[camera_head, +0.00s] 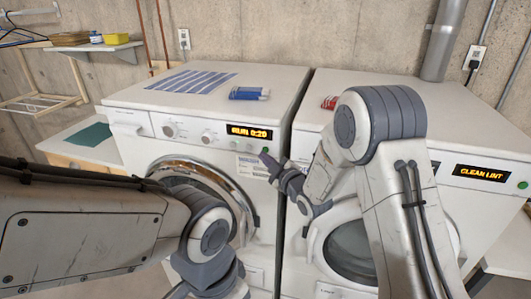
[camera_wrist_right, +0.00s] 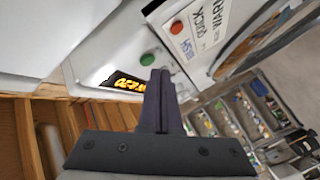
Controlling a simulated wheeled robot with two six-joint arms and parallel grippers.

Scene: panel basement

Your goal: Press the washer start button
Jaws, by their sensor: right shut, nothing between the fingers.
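The washer (camera_head: 215,163) is the white front-loader on the left, with a drawer, knobs and round door. Its lit orange display (camera_head: 249,132) seems to read "RUN 0:20"; the display also shows in the wrist view (camera_wrist_right: 125,82). A green button (camera_head: 265,150) sits just below the display, and appears in the wrist view (camera_wrist_right: 148,59); a red button (camera_wrist_right: 176,27) is beyond it. My right gripper (camera_head: 267,160) is shut and empty, its tips close to the green button. I cannot tell whether they touch it. My left arm crosses the washer's lower front; its fingers are out of view.
The dryer (camera_head: 470,215) stands close on the right, its display reading "CLEAN LINT". A blue item (camera_head: 249,93) and a striped cloth (camera_head: 190,81) lie on the washer top. A red item (camera_head: 329,102) lies on the dryer. A wall shelf (camera_head: 93,46) is at upper left.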

